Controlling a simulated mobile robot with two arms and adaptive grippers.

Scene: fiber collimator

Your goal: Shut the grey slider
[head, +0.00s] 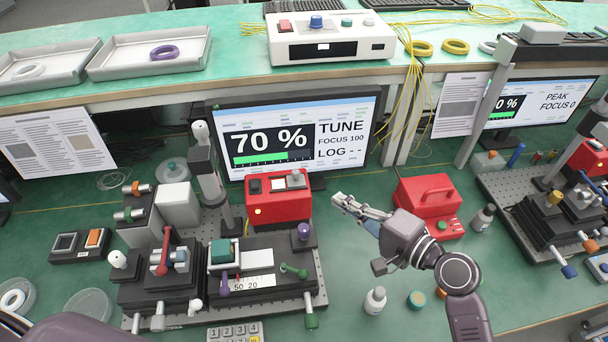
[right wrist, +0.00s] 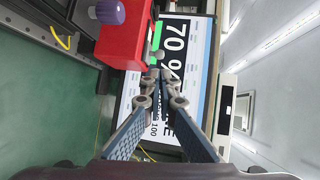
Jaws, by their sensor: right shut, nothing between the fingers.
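The grey slider (head: 294,178) is a small grey knob on the top right part of the red box (head: 280,208). A white patch lies beside it on the box top. In the right wrist view the red box (right wrist: 122,35) is at upper left, and a small grey piece shows at its edge, close to the fingertips. My right gripper (head: 340,199) is shut and empty, just right of the red box and apart from it in the head view. Its fingers show in the right wrist view (right wrist: 160,78), pointing toward the monitor. My left gripper is not in view.
A monitor (head: 345,140) reading 70 % stands behind the red box. An optics breadboard (head: 320,282) with mounts and a purple knob (head: 304,230) lies in front. Another red case (head: 428,197) stands to the right, with bottles nearby.

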